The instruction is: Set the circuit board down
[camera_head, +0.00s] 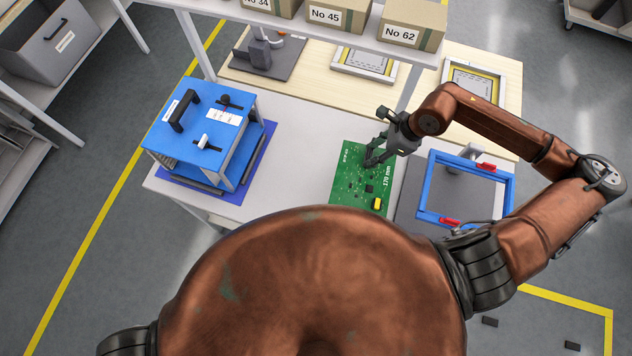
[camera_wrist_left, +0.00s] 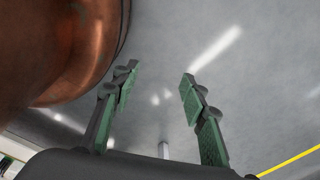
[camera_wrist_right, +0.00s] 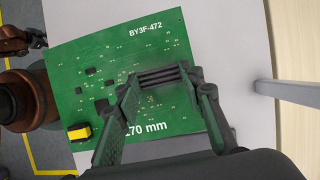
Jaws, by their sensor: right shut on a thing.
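The green circuit board (camera_head: 352,187), marked "BY3F-472" and "170 mm", shows in the head view over the white table, its lower end near my body. In the right wrist view the board (camera_wrist_right: 85,60) has a yellow part at its lower left. My right gripper (camera_head: 372,160) is shut on a dark ridged part of the board, and its fingers (camera_wrist_right: 160,78) lean over the board's face. I cannot tell whether the board touches the table. My left gripper (camera_wrist_left: 160,85) is open and empty, away over the grey floor, and shows only in the left wrist view.
A blue fixture (camera_head: 205,125) with black handles stands left of the board on a blue mat. A blue frame (camera_head: 425,190) with red clamps stands close to its right. Behind are a wooden surface (camera_head: 310,75) and a shelf with boxes (camera_head: 412,25). White table shows between fixture and board.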

